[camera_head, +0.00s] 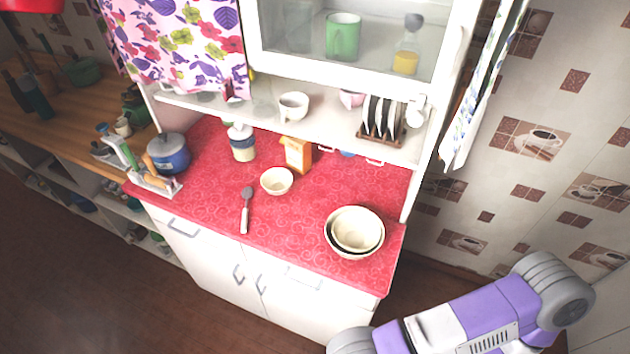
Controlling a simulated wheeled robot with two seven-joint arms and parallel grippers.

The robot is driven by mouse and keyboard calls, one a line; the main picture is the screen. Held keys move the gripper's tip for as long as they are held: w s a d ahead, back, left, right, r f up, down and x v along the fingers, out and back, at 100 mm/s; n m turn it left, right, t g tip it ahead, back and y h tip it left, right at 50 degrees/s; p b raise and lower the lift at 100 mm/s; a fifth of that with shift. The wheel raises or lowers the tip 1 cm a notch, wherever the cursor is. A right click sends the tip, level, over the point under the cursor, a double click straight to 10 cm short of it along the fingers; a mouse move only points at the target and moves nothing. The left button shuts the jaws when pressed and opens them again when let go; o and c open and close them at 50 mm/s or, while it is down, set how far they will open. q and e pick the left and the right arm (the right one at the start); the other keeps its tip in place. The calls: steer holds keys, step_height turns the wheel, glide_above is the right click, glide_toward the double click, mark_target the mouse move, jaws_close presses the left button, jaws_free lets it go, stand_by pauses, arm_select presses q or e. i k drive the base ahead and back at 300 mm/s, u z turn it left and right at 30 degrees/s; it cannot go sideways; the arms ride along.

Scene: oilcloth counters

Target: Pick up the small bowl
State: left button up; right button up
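A small cream bowl (277,181) sits upright on the red patterned counter (215,195), near its middle. A larger bowl (336,247) stands to its right near the front right corner, with another bowl (357,230) nested inside it. The small bowl is unobstructed, and nothing of mine touches it. Purple and grey links of my arm show at the lower right, apart from the counter. Neither gripper is in the picture.
A blue pot (170,155) is at the left end. A shelf (330,127) with a plate rack overhangs the back. The front middle is clear.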

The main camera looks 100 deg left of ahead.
mark_target(274, 181)
steer(key=k, duration=1.65)
steer(key=u, duration=0.95)
